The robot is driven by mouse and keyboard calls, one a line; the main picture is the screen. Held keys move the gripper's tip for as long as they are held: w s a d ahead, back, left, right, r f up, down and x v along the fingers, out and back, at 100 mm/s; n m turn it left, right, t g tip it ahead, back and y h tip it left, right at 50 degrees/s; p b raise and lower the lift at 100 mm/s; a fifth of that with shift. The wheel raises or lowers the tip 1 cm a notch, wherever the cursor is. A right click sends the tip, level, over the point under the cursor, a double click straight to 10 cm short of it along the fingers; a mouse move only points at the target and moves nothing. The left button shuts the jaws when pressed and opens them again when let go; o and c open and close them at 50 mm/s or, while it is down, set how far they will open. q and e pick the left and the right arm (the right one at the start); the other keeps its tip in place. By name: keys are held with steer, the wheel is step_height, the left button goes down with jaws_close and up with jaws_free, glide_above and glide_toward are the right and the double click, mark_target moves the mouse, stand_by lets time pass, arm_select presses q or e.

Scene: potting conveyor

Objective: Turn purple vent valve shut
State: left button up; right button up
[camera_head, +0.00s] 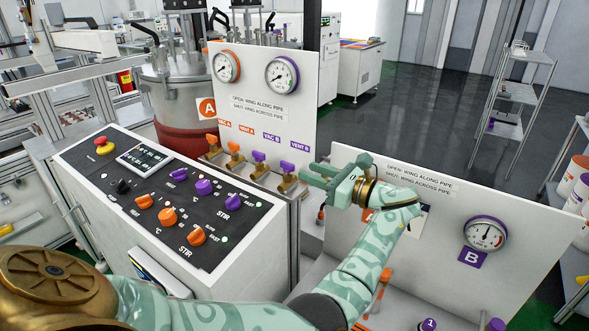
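The purple VENT B valve (287,167) is the rightmost of a row of wing valves at the foot of the white gauge panel (305,110). Its purple wing sits on a brass body; whether it lies along or across the pipe is too small to tell. The purple VAC B valve (259,156) stands just left of it. My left gripper (309,175) is just right of the VENT B valve, fingers pointing left towards it. The fingers look parted, with nothing seen between them; contact with the wing cannot be made out. My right gripper is out of view.
Orange VAC A (211,139) and VENT A (234,147) valves stand further left. A control console (160,195) with knobs is in front. A second white panel (510,235) with a purple-rimmed gauge (485,234) stands right, behind my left forearm. A steel tank (178,100) is behind.

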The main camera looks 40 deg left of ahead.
arm_select(q)
steer(key=d+b, duration=0.1)
steer(key=d, duration=0.7)
steer(key=shift+w+d+b, duration=0.2)
steer(key=shift+w+b, duration=0.15)
steer(key=shift+w, duration=0.1)
